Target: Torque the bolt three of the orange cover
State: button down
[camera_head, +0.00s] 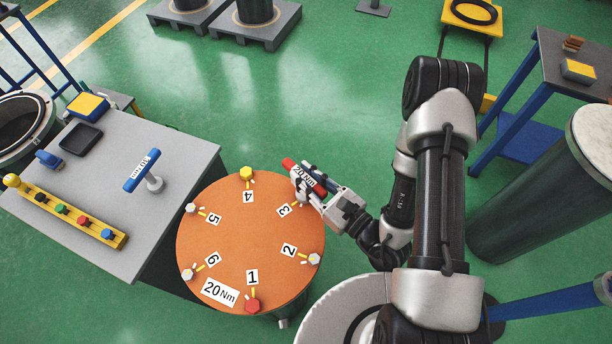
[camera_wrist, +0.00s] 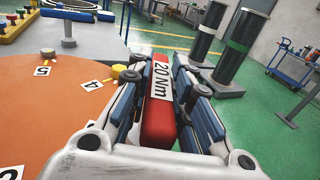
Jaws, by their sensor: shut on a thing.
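The round orange cover (camera_head: 235,240) carries numbered bolts around its rim and a "20 Nm" label. My gripper (camera_head: 312,185) is shut on a red torque tool (camera_head: 290,163) labelled "20 Nm", at the cover's upper right edge beside the label 3 (camera_head: 284,210). In the wrist view the red tool (camera_wrist: 159,125) sits between the gripper fingers (camera_wrist: 160,95). Bolt three is hidden or nearly hidden under the tool and gripper, so I cannot tell whether the tool touches it. Bolt four (camera_head: 246,173) is yellow, and bolt one (camera_head: 252,305) is red.
A grey table (camera_head: 125,150) on the left holds a blue torque tool (camera_head: 142,171) on a stand and a yellow rack (camera_head: 65,212) with coloured pieces. Bolt two (camera_head: 314,259), bolt five (camera_head: 190,208) and bolt six (camera_head: 187,274) look pale. A dark cylinder (camera_head: 530,205) stands at right.

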jog(key=shift+r+p, duration=1)
jog(key=shift+r, duration=0.25)
jog(key=n+g+y, duration=0.2)
jog(key=g, duration=0.1)
jog(key=shift+w+d+n, duration=0.2)
jog(key=shift+n, duration=0.1)
jog(key=n+g+y, duration=0.1)
jog(key=n+g, duration=0.1)
jog(key=g, duration=0.2)
jog(key=n+g+y, duration=0.1)
jog(key=n+g, duration=0.2)
jog(key=shift+w+g+y, duration=0.1)
jog(key=shift+g+y, duration=0.3)
jog(key=n+g, duration=0.2)
jog(key=g, duration=0.1)
jog(key=n+g, duration=0.2)
jog(key=g, duration=0.1)
jog(key=shift+a+f, duration=0.1)
jog(key=shift+a, duration=0.05)
jog(key=n+g+h, duration=0.1)
jog(key=g, duration=0.1)
jog(key=n+g+h, duration=0.1)
jog(key=n+g, duration=0.1)
jog(key=g, duration=0.1)
jog(key=shift+h, duration=0.3)
jog(key=shift+w+f+n+b, duration=0.1)
jog(key=shift+f+n+b, duration=0.2)
jog(key=shift+f+b, duration=0.75)
